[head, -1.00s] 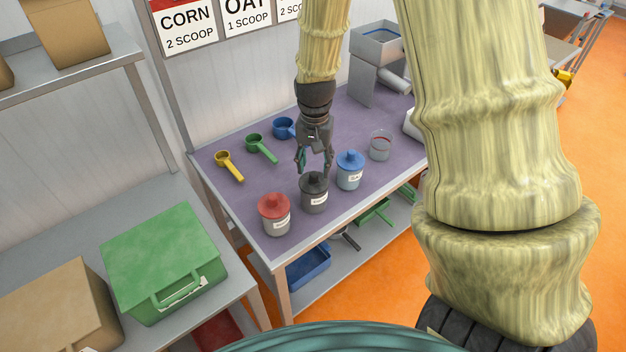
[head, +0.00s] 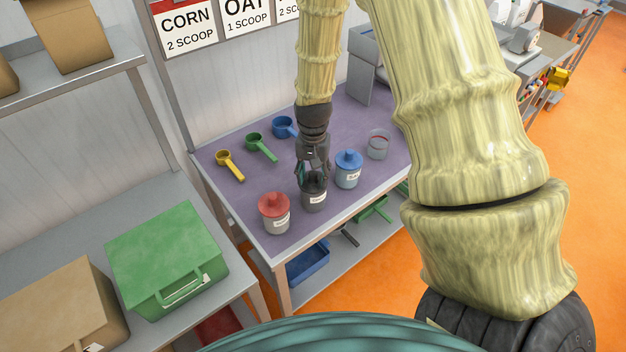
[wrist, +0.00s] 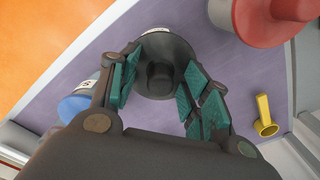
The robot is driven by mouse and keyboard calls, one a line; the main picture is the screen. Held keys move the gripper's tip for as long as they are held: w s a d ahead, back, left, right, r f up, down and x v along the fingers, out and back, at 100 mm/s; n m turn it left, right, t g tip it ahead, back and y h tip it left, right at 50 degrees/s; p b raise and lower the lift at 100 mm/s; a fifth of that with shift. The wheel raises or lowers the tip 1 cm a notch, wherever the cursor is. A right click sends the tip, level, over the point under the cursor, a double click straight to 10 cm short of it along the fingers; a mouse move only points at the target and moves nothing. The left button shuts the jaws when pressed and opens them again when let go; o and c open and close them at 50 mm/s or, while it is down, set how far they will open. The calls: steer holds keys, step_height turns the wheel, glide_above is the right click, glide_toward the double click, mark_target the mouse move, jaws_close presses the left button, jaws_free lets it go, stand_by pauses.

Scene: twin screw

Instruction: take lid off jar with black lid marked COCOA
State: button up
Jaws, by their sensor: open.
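The jar with the black lid (head: 314,197) stands upright on the purple table top, between a red-lidded jar and a blue-lidded jar. Its label is too small to read surely. My gripper (head: 313,180) is directly above it, pointing down, with its fingers around the lid's top. In the wrist view the black lid (wrist: 160,85) and its round knob lie between and just beyond my open teal finger pads (wrist: 160,92). The pads show a gap to the knob on both sides. In the head view the gripper hides most of the lid.
The red-lidded jar (head: 274,212) stands close at left, the blue-lidded jar (head: 348,170) close at right. A clear cup (head: 378,145) stands further right. Yellow (head: 229,165), green (head: 261,147) and blue (head: 285,126) scoops lie behind. A green box (head: 165,255) sits on the left bench.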

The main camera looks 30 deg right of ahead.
steer(key=c, duration=1)
steer(key=shift+r, duration=0.15)
